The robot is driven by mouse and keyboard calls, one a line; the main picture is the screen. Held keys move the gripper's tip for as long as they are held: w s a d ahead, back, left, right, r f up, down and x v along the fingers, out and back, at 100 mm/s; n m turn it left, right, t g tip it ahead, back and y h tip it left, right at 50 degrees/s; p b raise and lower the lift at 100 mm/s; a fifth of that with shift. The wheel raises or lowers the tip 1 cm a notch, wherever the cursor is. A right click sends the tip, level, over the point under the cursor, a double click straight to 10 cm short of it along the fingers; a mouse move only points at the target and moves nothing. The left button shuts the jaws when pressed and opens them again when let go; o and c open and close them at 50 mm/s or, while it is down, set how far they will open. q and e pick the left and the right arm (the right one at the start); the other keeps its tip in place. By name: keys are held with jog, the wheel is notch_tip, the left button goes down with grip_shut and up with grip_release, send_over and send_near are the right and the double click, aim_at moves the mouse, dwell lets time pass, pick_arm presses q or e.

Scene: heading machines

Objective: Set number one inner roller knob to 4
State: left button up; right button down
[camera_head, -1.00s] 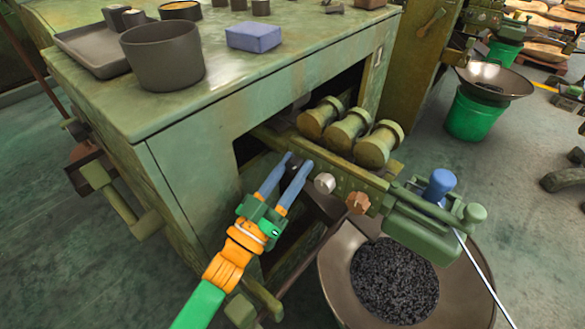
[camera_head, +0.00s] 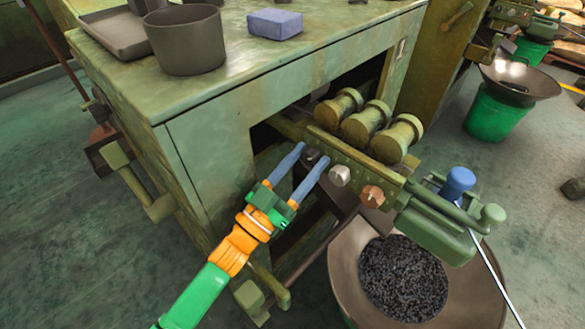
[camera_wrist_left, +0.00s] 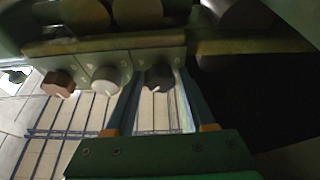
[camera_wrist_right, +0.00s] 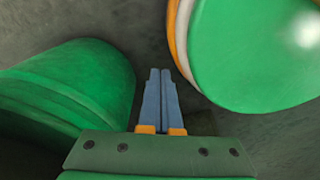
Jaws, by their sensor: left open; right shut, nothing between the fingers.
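Three knobs sit in a row on the green bar in front of the rollers: a dark knob (camera_head: 312,156), a white knob (camera_head: 340,175) and a copper-brown knob (camera_head: 372,195). My left gripper (camera_head: 313,155) is open with its blue fingers on either side of the dark knob. In the left wrist view the dark knob (camera_wrist_left: 158,77) lies between the fingertips, and I cannot tell whether they touch it. The white knob (camera_wrist_left: 106,80) is just outside one finger. Numbers on the dial are too small to read. My right gripper (camera_wrist_right: 162,75) is shut and empty, away from the machine.
Three rollers (camera_head: 367,127) stand behind the knob bar. A wide bowl of dark pieces (camera_head: 345,270) is below it. A blue-handled green block (camera_head: 437,225) sits to the right. The machine's table top (camera_head: 250,68) holds a dark pot (camera_head: 186,42) and a blue box (camera_head: 275,24).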

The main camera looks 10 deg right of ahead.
pick_arm(q)
jog(key=s+a+p, duration=0.1)
jog(key=s+a, duration=0.7)
jog(key=a, duration=0.2)
jog(key=shift+f, duration=0.15)
pick_arm(e)
jog(key=shift+s+a+r, duration=0.45)
jog(key=shift+a+r, duration=0.1)
jog(key=shift+r, duration=0.2)
